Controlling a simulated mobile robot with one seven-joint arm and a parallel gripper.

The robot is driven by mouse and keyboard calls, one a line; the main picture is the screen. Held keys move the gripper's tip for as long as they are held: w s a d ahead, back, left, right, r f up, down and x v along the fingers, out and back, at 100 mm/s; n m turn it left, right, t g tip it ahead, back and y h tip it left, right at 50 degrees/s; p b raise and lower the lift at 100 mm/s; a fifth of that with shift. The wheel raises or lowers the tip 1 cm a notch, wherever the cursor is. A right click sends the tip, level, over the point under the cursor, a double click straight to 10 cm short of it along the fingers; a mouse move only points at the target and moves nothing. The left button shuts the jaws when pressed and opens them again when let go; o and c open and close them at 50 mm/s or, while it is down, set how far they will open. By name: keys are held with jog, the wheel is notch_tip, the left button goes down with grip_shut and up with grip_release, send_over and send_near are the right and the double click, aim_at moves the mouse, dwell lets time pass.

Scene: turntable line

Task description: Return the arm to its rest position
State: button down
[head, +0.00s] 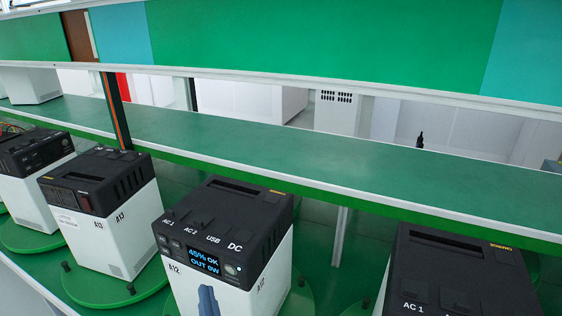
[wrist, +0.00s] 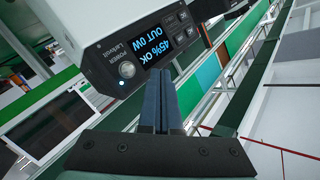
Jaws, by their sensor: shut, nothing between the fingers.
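My gripper (wrist: 161,103) shows in the wrist view with its two dark blue-grey fingers together and nothing between them. Its fingertips are close below the lit front panel of a black and white power station marked A12 (wrist: 105,25); I cannot tell whether they touch it. In the head view, that unit (head: 225,220) stands at the bottom centre, its display reading "45% OK, OUT 0W". The blue-grey gripper fingers (head: 208,301) show in front of its white front face. The rest of my arm is out of the head view.
More power stations stand in the row: one marked A13 (head: 97,180), another at the far left (head: 30,150), and one at the lower right (head: 455,260). A long green shelf (head: 270,140) runs behind and looks mostly bare.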

jog(key=d+r+n+t+h, duration=0.1)
jog(key=d+r+t, duration=0.3)
jog(key=r, duration=1)
jog(key=d+r+n+t+h, duration=0.1)
jog(key=d+r+t, duration=0.25)
jog(key=r, duration=1.15)
jog(key=s+d+r+t+h, duration=0.2)
jog(key=s+d+r, duration=0.2)
jog(key=r, duration=0.5)
jog(key=s+d+r+t+h, duration=0.3)
jog(key=s+r, duration=0.3)
jog(key=r, duration=0.3)
jog(key=shift+s+d, duration=0.4)
jog(key=shift+d, duration=0.2)
